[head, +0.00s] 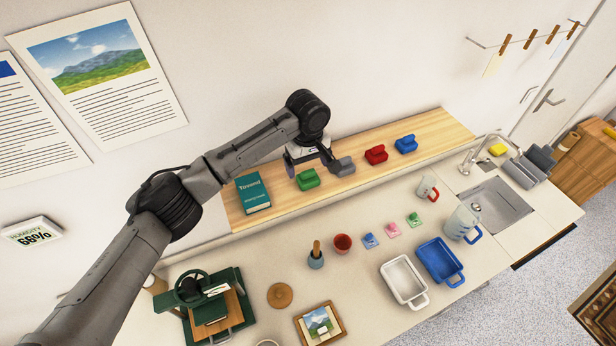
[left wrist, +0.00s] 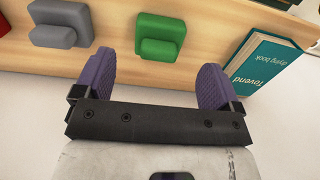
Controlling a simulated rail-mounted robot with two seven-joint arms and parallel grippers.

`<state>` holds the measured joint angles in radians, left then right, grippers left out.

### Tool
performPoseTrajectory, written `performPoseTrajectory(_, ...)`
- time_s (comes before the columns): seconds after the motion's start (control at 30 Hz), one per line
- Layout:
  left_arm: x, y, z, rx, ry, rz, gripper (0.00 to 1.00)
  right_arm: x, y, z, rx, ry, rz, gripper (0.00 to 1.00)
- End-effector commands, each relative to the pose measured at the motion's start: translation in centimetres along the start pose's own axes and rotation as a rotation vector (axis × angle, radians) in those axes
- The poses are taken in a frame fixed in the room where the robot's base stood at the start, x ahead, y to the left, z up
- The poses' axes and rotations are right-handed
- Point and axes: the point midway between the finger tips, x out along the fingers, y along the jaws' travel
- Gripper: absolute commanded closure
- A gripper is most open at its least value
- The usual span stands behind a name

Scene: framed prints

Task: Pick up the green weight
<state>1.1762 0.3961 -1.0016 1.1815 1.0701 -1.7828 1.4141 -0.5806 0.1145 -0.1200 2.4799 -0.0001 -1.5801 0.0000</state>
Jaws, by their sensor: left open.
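The green weight (head: 307,180) is a small stepped block on the wooden shelf, between a teal book and a grey weight. It also shows in the left wrist view (left wrist: 163,38), at the top middle, ahead of my fingers. My left gripper (head: 310,163) is over the shelf close to the green weight. In the left wrist view its two purple fingers (left wrist: 156,78) are spread wide with nothing between them. The green weight is beyond the fingertips and not gripped. My right gripper is not in view.
The grey weight (head: 344,167), red weight (head: 376,155) and blue weight (head: 406,144) stand right of the green one. The teal book (head: 253,191) lies to its left. The counter below holds a white tray (head: 404,281), a blue tray (head: 440,260) and a red cup (head: 342,243).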

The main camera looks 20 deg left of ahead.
Motion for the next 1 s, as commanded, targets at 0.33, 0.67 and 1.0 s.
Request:
performPoseTrajectory(0.33,2.7,0.0,0.0,0.000,-0.001,-0.004,0.11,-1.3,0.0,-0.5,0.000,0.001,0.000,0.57)
performPoseTrajectory(0.67,5.6,0.1,0.0,0.000,0.000,0.000,0.11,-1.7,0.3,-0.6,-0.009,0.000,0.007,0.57)
performPoseTrajectory(1.0,5.6,0.1,0.0,0.001,0.001,0.000,0.22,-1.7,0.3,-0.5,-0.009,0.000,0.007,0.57)
